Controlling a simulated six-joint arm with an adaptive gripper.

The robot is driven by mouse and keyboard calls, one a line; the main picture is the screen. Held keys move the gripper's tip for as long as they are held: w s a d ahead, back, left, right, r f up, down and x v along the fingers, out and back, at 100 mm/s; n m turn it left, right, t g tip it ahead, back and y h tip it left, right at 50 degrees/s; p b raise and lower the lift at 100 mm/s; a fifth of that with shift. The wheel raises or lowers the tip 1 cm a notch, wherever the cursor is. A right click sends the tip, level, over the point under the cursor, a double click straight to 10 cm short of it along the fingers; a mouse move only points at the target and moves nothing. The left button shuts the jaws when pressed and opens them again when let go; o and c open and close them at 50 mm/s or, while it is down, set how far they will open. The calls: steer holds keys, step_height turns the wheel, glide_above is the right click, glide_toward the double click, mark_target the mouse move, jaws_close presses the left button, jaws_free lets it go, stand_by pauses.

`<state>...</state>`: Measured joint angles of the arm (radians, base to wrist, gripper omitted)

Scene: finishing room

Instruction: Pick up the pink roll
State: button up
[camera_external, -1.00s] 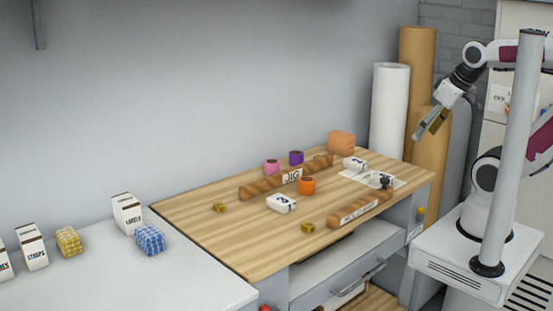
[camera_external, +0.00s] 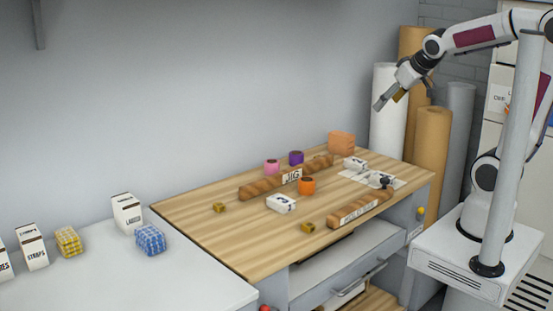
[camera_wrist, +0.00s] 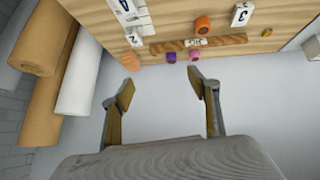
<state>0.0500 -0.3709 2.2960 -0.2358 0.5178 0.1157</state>
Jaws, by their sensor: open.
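The pink roll (camera_external: 272,167) stands on the wooden workbench (camera_external: 240,255), behind the wooden bar labelled JIG and left of the purple roll (camera_external: 296,157). In the wrist view the pink roll (camera_wrist: 194,55) lies ahead of the fingertips, beside the purple roll (camera_wrist: 171,57). My gripper (camera_external: 385,98) is raised in the air by the upright white roll, well above and to the right of the pink roll. In the wrist view my gripper (camera_wrist: 163,88) is open, with nothing between its fingers.
The JIG bar (camera_external: 255,187) lies in front of the pink roll. An orange roll (camera_external: 307,186), numbered white blocks (camera_external: 281,203) and an orange block (camera_external: 341,143) share the bench. Tall rolls, white (camera_external: 390,120) and brown (camera_external: 432,150), stand behind its right end.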

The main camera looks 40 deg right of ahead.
steer(key=w+d+f+n+t+y, duration=0.1)
steer(key=w+f+n+t, duration=0.15)
steer(key=w, duration=1.15)
steer(key=w+d+f+n+t+y, duration=0.1)
steer(key=w+f+t, duration=0.15)
steer(key=w, duration=1.15)
steer(key=w+a+f+n+y, duration=0.1)
steer(key=w+a+f+y, duration=0.2)
steer(key=w+f, duration=0.6)
steer(key=n+g+y, duration=0.1)
steer(key=n+y, duration=0.1)
steer(key=y, duration=0.2)
glide_toward(272, 161)
steer(key=shift+w+a+r, duration=0.1)
steer(key=shift+w+r, duration=0.05)
steer(key=shift+w, duration=1)
steer(key=shift+s+a+f+y, duration=0.1)
steer(key=shift+a+f+y, duration=0.15)
steer(key=shift+f, duration=0.25)
steer(key=shift+x, duration=1.25)
steer(key=shift+a+f, duration=0.1)
